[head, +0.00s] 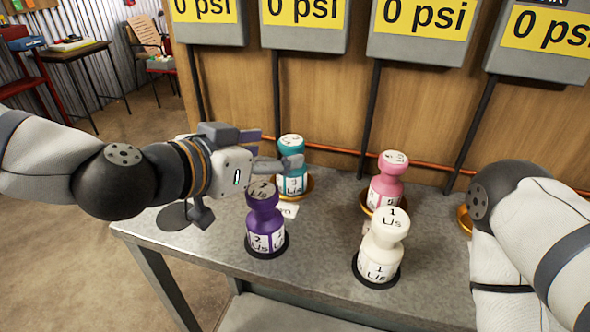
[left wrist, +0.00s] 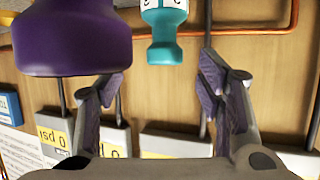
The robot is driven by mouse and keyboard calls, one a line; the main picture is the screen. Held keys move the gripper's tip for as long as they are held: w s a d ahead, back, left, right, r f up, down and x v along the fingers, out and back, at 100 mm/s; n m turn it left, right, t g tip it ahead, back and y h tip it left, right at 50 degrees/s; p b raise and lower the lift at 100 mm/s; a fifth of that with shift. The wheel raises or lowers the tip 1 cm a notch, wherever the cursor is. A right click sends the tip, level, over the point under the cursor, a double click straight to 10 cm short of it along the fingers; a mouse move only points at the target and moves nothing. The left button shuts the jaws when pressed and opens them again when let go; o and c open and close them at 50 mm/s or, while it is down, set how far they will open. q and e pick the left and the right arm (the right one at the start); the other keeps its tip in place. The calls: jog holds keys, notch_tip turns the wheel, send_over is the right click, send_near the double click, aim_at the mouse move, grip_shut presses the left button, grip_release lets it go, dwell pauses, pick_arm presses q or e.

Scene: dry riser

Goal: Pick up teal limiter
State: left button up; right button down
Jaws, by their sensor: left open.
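The teal limiter (head: 290,182) stands upright on a gold base at the back left of the grey table, with white labels on its top and body. My left gripper (head: 270,150) is open beside it, coming from the left. One finger crosses in front of the limiter's neck and hides part of it. In the left wrist view the scene is upside down; the teal limiter (left wrist: 165,35) hangs at the top, between and beyond the two spread fingers of the left gripper (left wrist: 160,88), with nothing held. My right arm shows at the right, but its gripper does not.
A purple limiter (head: 265,220) stands close in front, on a black base; it looms in the left wrist view (left wrist: 72,40). A white limiter (head: 382,250) and a pink limiter (head: 386,185) stand to the right. A copper pipe (head: 335,150) runs along the wall behind.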

aim_at(284, 146)
pick_arm(q)
jog(key=b+x, duration=0.1)
jog(key=x, duration=0.6)
jog(key=shift+w+a, duration=0.15)
jog(key=shift+w, duration=0.15)
jog(key=shift+r, duration=0.15)
grip_shut()
